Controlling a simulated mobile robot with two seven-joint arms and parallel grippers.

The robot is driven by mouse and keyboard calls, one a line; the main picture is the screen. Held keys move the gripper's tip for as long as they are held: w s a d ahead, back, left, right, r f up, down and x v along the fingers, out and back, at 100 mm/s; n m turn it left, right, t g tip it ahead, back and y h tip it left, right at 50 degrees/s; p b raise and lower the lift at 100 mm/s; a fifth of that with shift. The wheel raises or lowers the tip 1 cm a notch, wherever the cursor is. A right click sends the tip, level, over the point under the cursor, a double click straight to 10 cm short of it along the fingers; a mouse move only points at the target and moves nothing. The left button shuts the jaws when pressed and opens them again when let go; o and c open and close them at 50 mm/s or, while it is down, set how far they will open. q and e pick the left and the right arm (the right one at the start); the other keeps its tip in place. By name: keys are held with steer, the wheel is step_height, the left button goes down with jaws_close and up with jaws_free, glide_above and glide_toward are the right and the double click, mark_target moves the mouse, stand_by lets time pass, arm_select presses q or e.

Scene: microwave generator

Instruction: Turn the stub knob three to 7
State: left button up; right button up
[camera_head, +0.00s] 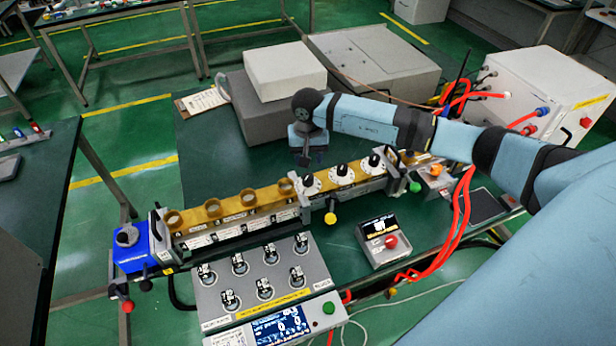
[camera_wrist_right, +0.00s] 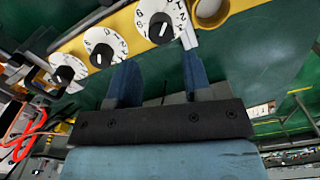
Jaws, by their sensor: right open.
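Three white numbered dials with black stub knobs sit on the yellow rail: a left dial (camera_head: 310,183), a middle dial (camera_head: 343,173) and a right dial (camera_head: 374,161). I cannot tell which one is called three. My right gripper (camera_head: 308,158) hangs just behind and above the left dial, apart from it. In the right wrist view my right gripper (camera_wrist_right: 160,82) is open and empty, its two blue fingers apart. The dial closest to them there (camera_wrist_right: 158,22) lies beyond the fingertips, beside a brass ring. My left gripper is not in view.
Several brass rings (camera_head: 213,207) line the rail's left part. A grey switch box (camera_head: 264,279) with several toggles stands in front. A small box with a red button (camera_head: 391,241) and red cables (camera_head: 463,215) lie to the right. Grey boxes (camera_head: 285,72) stand behind my right arm.

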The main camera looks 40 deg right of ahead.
mark_target(308, 177)
step_height(308, 177, down, 9)
steer(key=shift+p, duration=0.8)
steer(key=c, duration=0.7)
steer(key=shift+o, duration=0.2)
